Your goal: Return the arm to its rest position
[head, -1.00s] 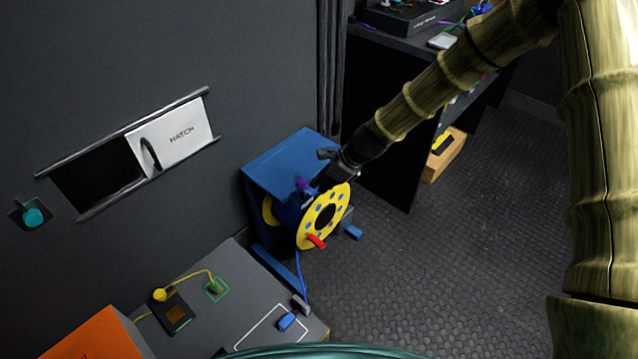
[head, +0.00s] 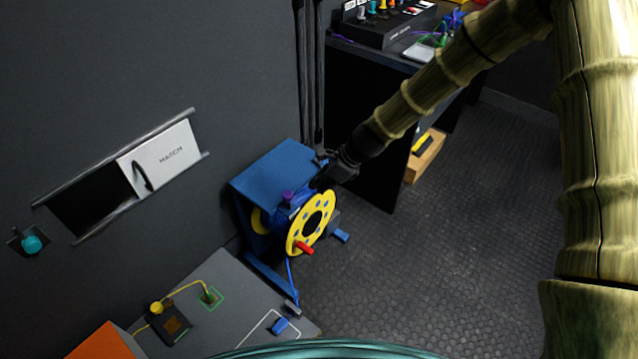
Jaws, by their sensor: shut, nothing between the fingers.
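My gripper (head: 325,168) is at the end of my arm, in the middle of the head view. It is shut and small in the picture, with nothing seen in it. It appears just above and in front of the cable reel (head: 311,222), which has yellow flanges and a red handle and sits in a blue frame (head: 272,170). I cannot tell whether the gripper touches the frame. My arm reaches down to it from the upper right.
A wall hatch (head: 160,160) stands partly open at the left, with a teal knob (head: 31,244) below it. A grey bench (head: 235,280) with cables is at the lower left. A dark desk (head: 375,58) with equipment stands behind my arm. A wooden box (head: 424,160) is on the floor. Floor at the right is clear.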

